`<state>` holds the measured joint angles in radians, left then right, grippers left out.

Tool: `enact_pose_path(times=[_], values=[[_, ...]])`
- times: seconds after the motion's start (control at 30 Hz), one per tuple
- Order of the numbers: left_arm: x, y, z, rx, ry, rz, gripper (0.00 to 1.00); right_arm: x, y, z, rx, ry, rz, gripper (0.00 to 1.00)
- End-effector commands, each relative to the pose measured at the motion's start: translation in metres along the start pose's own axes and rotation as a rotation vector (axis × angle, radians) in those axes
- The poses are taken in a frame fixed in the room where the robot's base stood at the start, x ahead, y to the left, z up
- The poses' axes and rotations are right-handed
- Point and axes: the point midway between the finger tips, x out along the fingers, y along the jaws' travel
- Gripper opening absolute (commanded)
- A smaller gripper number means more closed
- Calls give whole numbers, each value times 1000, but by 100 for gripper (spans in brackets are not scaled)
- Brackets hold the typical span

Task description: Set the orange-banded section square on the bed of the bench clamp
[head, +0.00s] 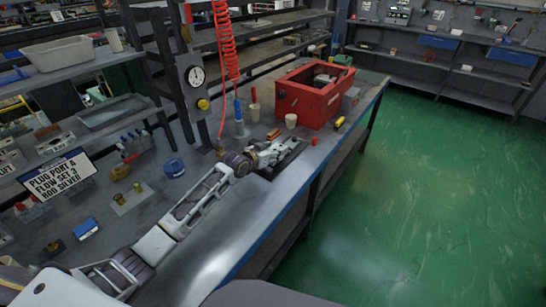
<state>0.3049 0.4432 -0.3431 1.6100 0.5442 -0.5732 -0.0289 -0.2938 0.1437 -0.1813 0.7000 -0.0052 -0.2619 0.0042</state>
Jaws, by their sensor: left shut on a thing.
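My left gripper (264,154) reaches in from the lower left, at the end of the white arm, and is over the dark bench clamp (291,158) on the bench. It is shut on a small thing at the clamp. A small orange patch (273,134) shows just beyond the fingers; it looks like the orange-banded section, but the gripper hides much of it. I cannot tell whether the section touches the clamp bed or sits square. My right gripper is not in view.
A red box (309,97) stands behind the clamp, with pale cups (291,120) beside it. A sign (58,183), a blue round item (174,167) and a blue block (86,229) are on the left. The bench front (250,215) is clear. Green floor lies right.

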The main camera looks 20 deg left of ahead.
Motion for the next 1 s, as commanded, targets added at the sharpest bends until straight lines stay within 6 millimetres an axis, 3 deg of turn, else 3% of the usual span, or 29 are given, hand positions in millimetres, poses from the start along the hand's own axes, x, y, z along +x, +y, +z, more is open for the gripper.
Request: enact_pose_path(times=[0.2, 0.7, 0.73, 0.87, 1.0], values=[[8, 0, 17, -1, 3, 0, 12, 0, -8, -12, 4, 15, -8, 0], [10, 0, 21, 0, 4, 0, 12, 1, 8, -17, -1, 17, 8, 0], [10, 0, 23, 0, 0, 0, 55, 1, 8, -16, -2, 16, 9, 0], [10, 0, 23, 0, 0, 0, 72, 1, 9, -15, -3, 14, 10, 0], [10, 0, 23, 0, 0, 0, 73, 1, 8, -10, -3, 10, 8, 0]])
